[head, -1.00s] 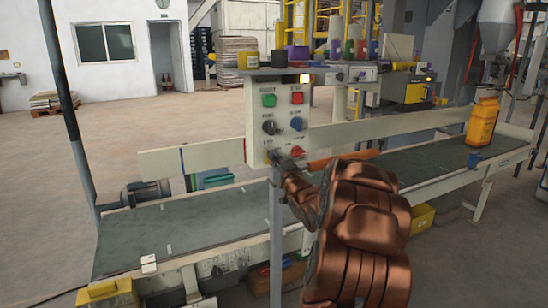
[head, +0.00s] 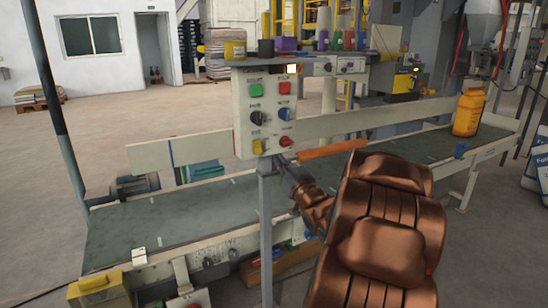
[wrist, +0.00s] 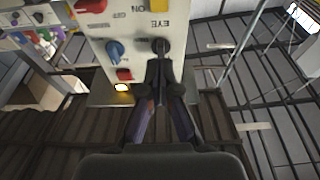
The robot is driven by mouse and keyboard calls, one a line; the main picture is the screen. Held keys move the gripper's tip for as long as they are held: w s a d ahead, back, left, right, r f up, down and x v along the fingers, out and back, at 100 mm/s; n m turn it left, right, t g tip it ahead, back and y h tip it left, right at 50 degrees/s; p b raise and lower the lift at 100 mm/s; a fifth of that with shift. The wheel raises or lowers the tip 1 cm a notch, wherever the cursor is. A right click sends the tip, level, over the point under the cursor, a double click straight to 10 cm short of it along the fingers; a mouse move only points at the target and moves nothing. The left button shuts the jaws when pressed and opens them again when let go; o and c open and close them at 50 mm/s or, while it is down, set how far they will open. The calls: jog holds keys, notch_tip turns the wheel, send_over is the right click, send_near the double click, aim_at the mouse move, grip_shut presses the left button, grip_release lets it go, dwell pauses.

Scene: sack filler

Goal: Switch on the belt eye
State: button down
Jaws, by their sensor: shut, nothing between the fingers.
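The control panel (head: 237,125) is a pale upright box on a post. It has a green button (head: 256,90), a red button (head: 288,86), a black knob (head: 256,118), a blue knob (head: 285,115), a yellow control (head: 257,146) and a red control (head: 286,141). An upside-down EYE label (wrist: 160,23) shows in the wrist view, between the black knob (wrist: 160,45) and the yellow control (wrist: 159,5). My gripper (wrist: 160,65) is shut and empty, pointing at the panel. In the head view its tip is just below the lower controls; contact cannot be told.
A lit lamp (head: 292,68) sits on the panel's top edge. A conveyor belt (head: 200,213) runs behind the post, with an orange container (head: 468,114) at its right. Jars and spools stand on a shelf (head: 345,76) behind. Open floor lies at the far left.

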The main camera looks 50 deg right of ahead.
jog(key=shift+s+a, duration=0.2)
jog(key=shift+s, duration=0.5)
jog(key=shift+w+f, duration=0.1)
jog(key=w+a+f+g+y, duration=0.2)
jog(key=a+f+g, duration=0.8)
jog(key=a+f, duration=0.35)
jog(key=s+a+f+n+g+y, duration=0.2)
jog(key=s+a+g, duration=0.4)
jog(key=s+a, duration=0.75)
jog(key=s+a+f+n+g+y, duration=0.2)
jog(key=s+a+g, duration=0.4)
jog(key=s+a, duration=0.7)
jog(key=s+d+r+p, duration=0.1)
jog(key=s+r+p, duration=0.2)
jog(key=r+p, duration=1.9)
jog(key=shift+r, duration=0.55)
